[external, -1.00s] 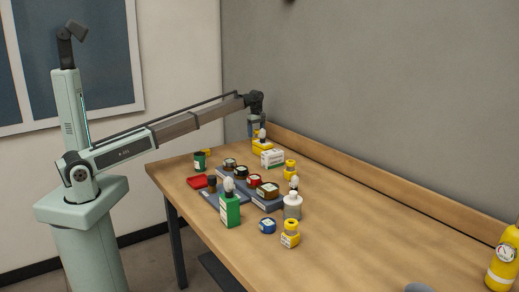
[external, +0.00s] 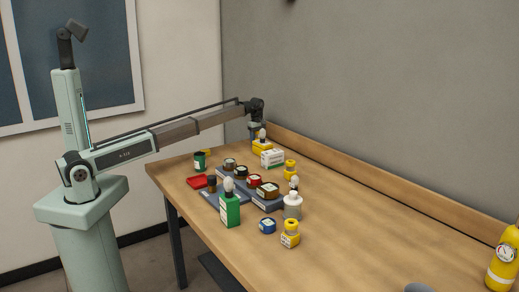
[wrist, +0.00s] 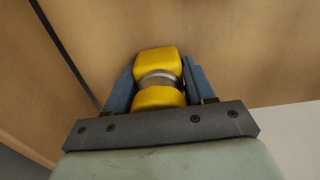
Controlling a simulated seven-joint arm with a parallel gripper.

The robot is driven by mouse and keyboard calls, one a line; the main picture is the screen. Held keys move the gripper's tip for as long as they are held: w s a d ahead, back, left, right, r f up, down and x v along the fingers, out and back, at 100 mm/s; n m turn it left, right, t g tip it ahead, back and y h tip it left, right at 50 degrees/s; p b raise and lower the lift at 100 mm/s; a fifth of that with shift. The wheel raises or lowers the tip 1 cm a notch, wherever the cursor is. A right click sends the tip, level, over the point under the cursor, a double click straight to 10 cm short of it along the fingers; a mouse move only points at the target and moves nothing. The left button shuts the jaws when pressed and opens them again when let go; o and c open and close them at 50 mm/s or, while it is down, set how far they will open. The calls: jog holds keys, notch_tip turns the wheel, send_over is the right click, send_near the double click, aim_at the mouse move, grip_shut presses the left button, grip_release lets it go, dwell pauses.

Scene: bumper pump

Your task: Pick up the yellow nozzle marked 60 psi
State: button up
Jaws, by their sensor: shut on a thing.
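My gripper (wrist: 158,82) is shut on a yellow nozzle (wrist: 155,62) in the wrist view. The nozzle has two rounded yellow parts with a silver band between them, and blue-grey fingers stand on both sides. No marking can be read on it.
A wooden ledge (external: 400,194) runs along the wall. The table's right side is mostly clear.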

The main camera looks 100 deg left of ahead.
jog(key=c, duration=0.5)
jog(key=shift+r, duration=0.1)
